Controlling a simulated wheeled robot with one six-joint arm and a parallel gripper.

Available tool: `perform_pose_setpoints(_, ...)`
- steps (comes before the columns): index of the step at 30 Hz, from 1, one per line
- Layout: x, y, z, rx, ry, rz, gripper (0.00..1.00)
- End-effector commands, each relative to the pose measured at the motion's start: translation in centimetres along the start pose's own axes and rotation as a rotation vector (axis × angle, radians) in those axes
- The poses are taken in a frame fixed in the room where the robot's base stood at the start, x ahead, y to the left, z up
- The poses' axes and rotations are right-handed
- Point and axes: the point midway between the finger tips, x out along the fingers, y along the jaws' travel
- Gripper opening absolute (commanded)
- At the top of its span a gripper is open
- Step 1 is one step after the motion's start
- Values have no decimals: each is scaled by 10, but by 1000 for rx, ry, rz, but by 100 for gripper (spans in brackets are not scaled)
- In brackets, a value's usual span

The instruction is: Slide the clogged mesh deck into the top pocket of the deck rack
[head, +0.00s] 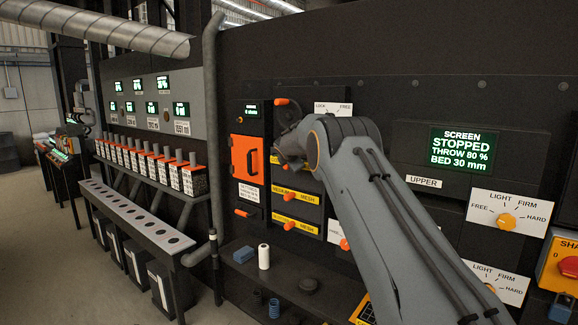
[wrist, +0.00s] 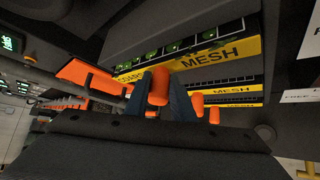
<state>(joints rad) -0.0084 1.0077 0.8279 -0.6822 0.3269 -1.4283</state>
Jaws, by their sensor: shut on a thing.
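In the wrist view the clogged mesh deck (wrist: 205,60) has a yellow front strip lettered with MESH and green clumps on its mesh. My gripper (wrist: 159,88) is shut on its orange handle (wrist: 158,78). The deck sits above other yellow-fronted decks (wrist: 232,92) of the deck rack. In the head view my gripper (head: 290,150) is at the upper part of the deck rack (head: 322,205), mostly hidden by my arm. How far the deck is inside the top pocket cannot be told.
Two lower decks (head: 297,197) with orange handles fill pockets below. An orange door (head: 246,158) is left of the rack, and a LOCK/FREE dial plate (head: 333,108) is above. A white bottle (head: 264,257) and a blue block (head: 243,254) stand on the shelf below.

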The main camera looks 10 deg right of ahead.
Motion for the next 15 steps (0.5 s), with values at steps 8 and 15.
perform_pose_setpoints(8, 3, 1, 5, 2, -1, 3, 24)
perform_pose_setpoints(15, 3, 0, 4, 1, 0, 1, 44)
